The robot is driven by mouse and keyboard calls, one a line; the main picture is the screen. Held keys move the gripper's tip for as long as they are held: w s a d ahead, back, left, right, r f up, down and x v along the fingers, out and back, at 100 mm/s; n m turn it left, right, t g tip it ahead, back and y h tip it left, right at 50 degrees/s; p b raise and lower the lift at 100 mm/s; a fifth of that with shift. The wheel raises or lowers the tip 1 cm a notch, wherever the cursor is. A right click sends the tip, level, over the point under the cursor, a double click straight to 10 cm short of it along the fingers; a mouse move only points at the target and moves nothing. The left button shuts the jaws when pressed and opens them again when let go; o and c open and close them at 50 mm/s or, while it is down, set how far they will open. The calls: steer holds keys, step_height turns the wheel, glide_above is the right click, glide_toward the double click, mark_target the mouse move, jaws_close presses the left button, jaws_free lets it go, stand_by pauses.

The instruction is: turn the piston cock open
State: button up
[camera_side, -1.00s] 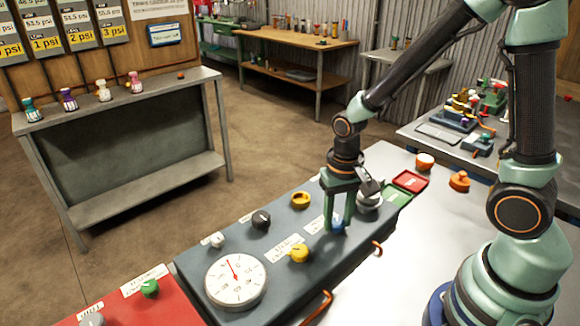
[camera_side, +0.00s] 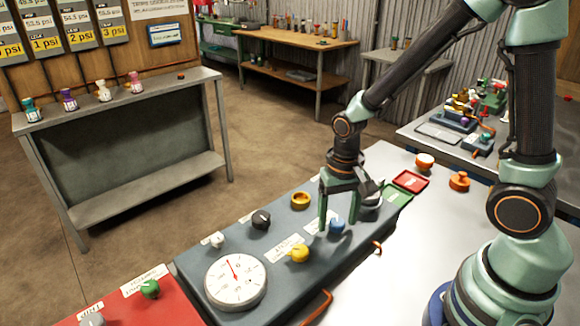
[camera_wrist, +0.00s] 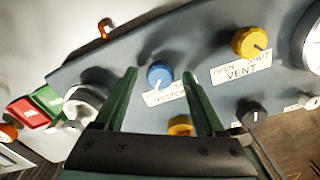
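The piston cock is a blue knob (camera_side: 337,226) on the dark grey panel (camera_side: 190,262). It also shows in the wrist view (camera_wrist: 160,74), with a white label (camera_wrist: 168,95) beside it that is partly hidden by a finger. A small light mark shows on the knob near the label; its exact direction is hard to read. My gripper (camera_side: 338,218) is open above the panel, with one finger on each side of the blue knob. In the wrist view my gripper (camera_wrist: 159,76) shows a clear gap between each finger and the knob.

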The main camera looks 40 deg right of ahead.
step_height(320, 180, up, 12)
stand_by(0.6)
steer(key=shift+r, duration=0.1)
step_height(320, 180, up, 5)
steer(key=n+t, duration=0.4)
glide_above(337, 222)
steer(key=s+d, duration=0.2)
steer(key=shift+s+d+r+n+t, duration=0.1)
steer(key=shift+s+r+n+t, duration=0.15)
steer(key=shift+r+n+t, duration=0.5)
